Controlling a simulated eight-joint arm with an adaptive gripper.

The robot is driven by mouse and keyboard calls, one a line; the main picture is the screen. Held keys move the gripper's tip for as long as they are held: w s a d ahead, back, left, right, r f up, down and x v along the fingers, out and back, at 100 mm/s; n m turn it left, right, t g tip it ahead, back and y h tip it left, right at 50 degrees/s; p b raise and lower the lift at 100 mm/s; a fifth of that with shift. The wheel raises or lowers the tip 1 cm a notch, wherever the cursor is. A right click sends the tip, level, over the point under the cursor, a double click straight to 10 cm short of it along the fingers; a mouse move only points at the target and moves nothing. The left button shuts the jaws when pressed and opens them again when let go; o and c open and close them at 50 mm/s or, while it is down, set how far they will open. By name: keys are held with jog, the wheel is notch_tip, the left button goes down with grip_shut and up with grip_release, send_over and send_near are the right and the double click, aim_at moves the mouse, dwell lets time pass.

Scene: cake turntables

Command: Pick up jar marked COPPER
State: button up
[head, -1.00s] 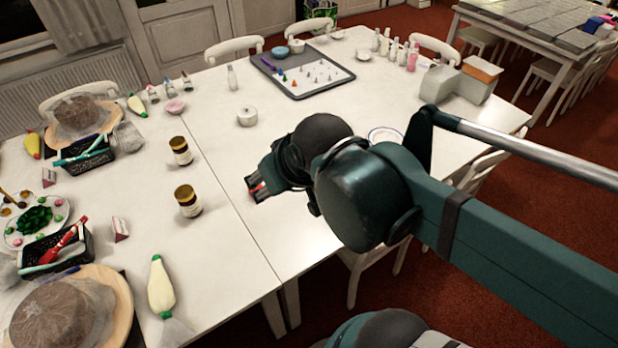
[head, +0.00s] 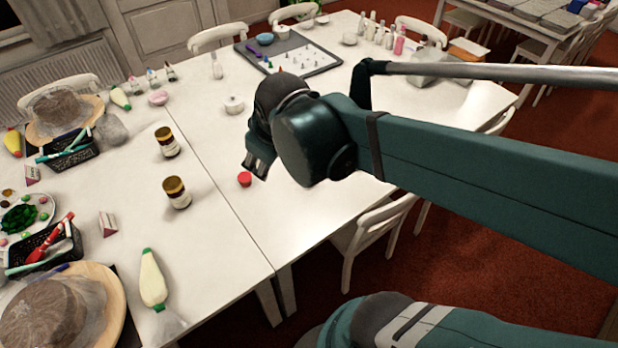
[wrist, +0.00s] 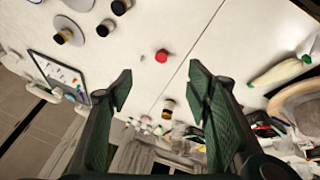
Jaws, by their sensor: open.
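Two dark jars with gold and white bands stand upright on the white table in the head view, one farther back (head: 167,142) and one nearer (head: 176,192). Their lettering is too small to read, so I cannot tell which is marked COPPER. The wrist view shows a similar jar (wrist: 168,105) beyond and between my fingers, and dark-topped jars (wrist: 62,36) on or beside pale discs at upper left. My gripper (head: 258,165) is open and empty above the table, right of both jars and apart from them. Its spread fingers also show in the wrist view (wrist: 162,82).
A small red round object (head: 245,179) sits on the table just below my gripper. Black baskets and cakes crowd the left. Table around the jars is clear.

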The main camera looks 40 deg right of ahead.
jog(key=w+d+f+n+g+h+b, duration=0.1)
jog(key=w+d+f+n+g, duration=0.1)
jog(key=d+f, duration=0.4)
jog(key=w+d+f+n+g+h+b, duration=0.1)
jog(key=w+d+f+n, duration=0.4)
jog(key=f, duration=0.5)
jog(key=w+d+f+n+g+h+b, duration=0.1)
jog(key=w+d+f+n, duration=0.3)
jog(key=f, duration=0.5)
jog(key=shift+d+n+g+b, duration=0.55)
jog(key=shift+d+n+g, duration=0.25)
jog(key=shift+d+n, duration=0.55)
jog(key=shift+w+d+f, duration=0.1)
jog(key=shift+f, duration=0.05)
jog(key=shift+b+x, duration=0.3)
jog(key=shift+x, duration=0.9)
jog(key=shift+b+x, duration=0.75)
jog(key=shift+x, duration=1.85)
jog(key=shift+d, duration=0.15)
